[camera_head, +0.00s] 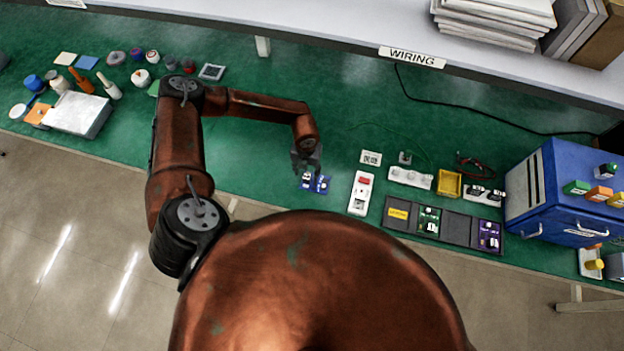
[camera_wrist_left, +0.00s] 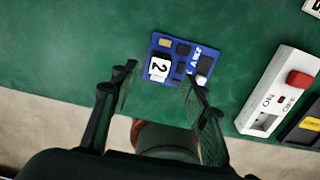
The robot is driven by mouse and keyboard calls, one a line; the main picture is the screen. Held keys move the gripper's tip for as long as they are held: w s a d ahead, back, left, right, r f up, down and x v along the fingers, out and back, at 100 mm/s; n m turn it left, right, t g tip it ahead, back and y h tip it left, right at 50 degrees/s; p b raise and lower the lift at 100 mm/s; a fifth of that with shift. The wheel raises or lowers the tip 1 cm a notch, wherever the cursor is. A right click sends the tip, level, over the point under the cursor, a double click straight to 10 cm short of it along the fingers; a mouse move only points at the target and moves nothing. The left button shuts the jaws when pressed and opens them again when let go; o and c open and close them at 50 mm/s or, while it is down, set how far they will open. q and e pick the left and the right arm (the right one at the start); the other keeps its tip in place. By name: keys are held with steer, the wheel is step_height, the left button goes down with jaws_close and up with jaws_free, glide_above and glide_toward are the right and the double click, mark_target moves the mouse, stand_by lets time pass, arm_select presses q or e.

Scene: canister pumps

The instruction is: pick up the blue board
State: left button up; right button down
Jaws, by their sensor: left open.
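The blue board (camera_head: 321,185) lies on the green bench top near its front edge, partly covered by my gripper in the head view. In the left wrist view the blue board (camera_wrist_left: 184,60) shows a white piece marked 2, dark chips and a white round part. My left gripper (camera_head: 305,165) is over the board in the head view. In the left wrist view the fingers of my left gripper (camera_wrist_left: 157,82) are apart and empty, with the board just beyond the fingertips. The right gripper is not in view.
A white switch box (camera_head: 361,194) with a red button stands right of the board. Further right are a dark tray (camera_head: 457,228) holding boards, a yellow bin (camera_head: 449,183) and a blue cabinet (camera_head: 560,195). A white box (camera_head: 78,114) and small items lie far left. The bench left of the board is clear.

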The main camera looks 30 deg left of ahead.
mark_target(306, 178)
arm_select(q)
steer(key=f+p, duration=0.1)
steer(key=f, duration=0.4)
steer(key=shift+s+f, duration=0.1)
steer(key=shift+s, duration=0.1)
jaws_close()
stand_by(0.3)
